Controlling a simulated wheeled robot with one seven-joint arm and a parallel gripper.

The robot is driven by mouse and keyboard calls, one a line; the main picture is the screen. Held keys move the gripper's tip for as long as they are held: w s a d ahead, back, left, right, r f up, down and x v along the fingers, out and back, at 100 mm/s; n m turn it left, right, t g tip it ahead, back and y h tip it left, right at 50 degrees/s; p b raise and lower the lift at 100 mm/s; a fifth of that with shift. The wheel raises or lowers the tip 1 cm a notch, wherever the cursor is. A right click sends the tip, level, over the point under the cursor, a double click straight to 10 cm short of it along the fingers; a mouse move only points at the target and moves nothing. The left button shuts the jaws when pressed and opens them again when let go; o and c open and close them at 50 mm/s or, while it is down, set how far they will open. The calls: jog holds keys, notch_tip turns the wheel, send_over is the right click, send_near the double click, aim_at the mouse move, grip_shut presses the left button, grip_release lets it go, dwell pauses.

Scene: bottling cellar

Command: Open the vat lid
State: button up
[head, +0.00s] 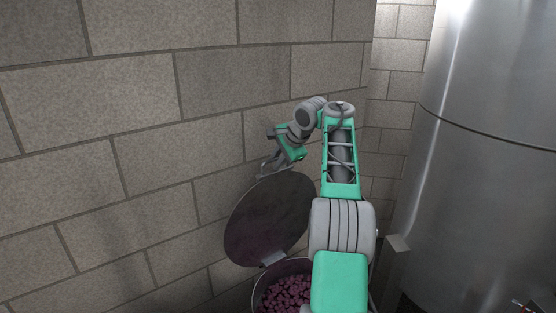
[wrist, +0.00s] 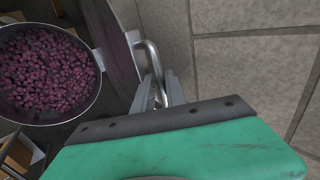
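The vat (head: 254,291) stands at the bottom of the head view, partly hidden behind my arm, with dark purple grapes (head: 284,291) inside. Its round dark lid (head: 262,222) is raised steeply on its hinge, leaning up beside the block wall, and the mouth is uncovered. In the wrist view the grapes (wrist: 45,72) show in the open vat, and the lid (wrist: 118,45) is seen nearly edge-on. A bent metal handle (wrist: 151,60) stands out from the lid. My gripper (wrist: 160,92) has its fingers around the handle's end and appears shut on it; it also shows in the head view (head: 268,166).
The block wall (head: 140,150) runs close behind the lid and my gripper. A large steel tank (head: 485,160) stands at the right. In the wrist view a cardboard box (wrist: 20,152) sits on the floor by the vat.

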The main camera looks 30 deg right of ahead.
jog(key=shift+o, duration=1.3)
jog(key=shift+s+r, duration=0.15)
jog(key=shift+r, duration=0.05)
jog(key=v, duration=0.2)
jog(key=shift+s+d+r, duration=0.1)
jog(key=shift+s+r, duration=0.1)
jog(key=shift+r, duration=0.1)
jog(key=s+b, duration=0.4)
jog(key=s, duration=0.8)
jog(key=shift+b, duration=0.4)
jog(key=shift+d, duration=0.1)
